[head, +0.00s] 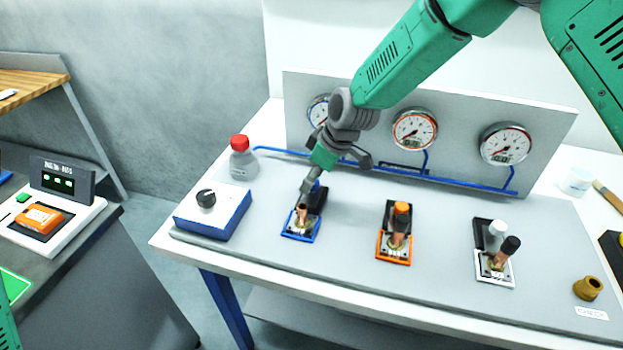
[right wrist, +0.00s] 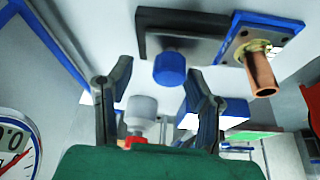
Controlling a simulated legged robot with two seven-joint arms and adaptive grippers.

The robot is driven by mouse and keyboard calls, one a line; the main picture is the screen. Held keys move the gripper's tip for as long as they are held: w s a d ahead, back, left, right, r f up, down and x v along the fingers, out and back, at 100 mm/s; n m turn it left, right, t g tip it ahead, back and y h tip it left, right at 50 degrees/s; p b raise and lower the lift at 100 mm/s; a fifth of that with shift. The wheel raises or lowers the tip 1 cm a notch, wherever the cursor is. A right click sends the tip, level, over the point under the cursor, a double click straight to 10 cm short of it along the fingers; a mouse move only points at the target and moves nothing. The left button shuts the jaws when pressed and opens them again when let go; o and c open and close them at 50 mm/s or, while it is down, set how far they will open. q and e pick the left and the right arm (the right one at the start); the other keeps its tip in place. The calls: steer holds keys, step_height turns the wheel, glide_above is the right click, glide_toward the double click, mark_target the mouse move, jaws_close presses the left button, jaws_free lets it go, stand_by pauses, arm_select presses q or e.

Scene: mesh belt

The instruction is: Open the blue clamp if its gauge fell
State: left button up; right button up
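The blue clamp (head: 300,229) stands on the grey panel in the head view, with a copper pipe stub in it. Its blue knob (right wrist: 170,68) and blue-edged plate (right wrist: 262,34) show in the right wrist view. My right gripper (head: 322,181) is above and beside this clamp; its fingers are apart, with the blue knob in line with the gap and nothing visibly gripped. The blue-rimmed gauge (head: 317,109) is partly hidden behind my right arm; part of its dial shows in the wrist view (right wrist: 14,148). My left gripper is not in view.
An orange clamp (head: 385,252) and a white clamp (head: 482,270) stand to the right, below two more gauges (head: 414,130) (head: 505,145). A blue box with a black knob (head: 213,212) and a red-capped bottle (head: 242,163) are at left.

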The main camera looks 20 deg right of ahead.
steer(key=v, duration=1.1)
steer(key=shift+d+r, duration=0.15)
steer(key=shift+r, duration=0.2)
steer(key=shift+s, duration=0.1)
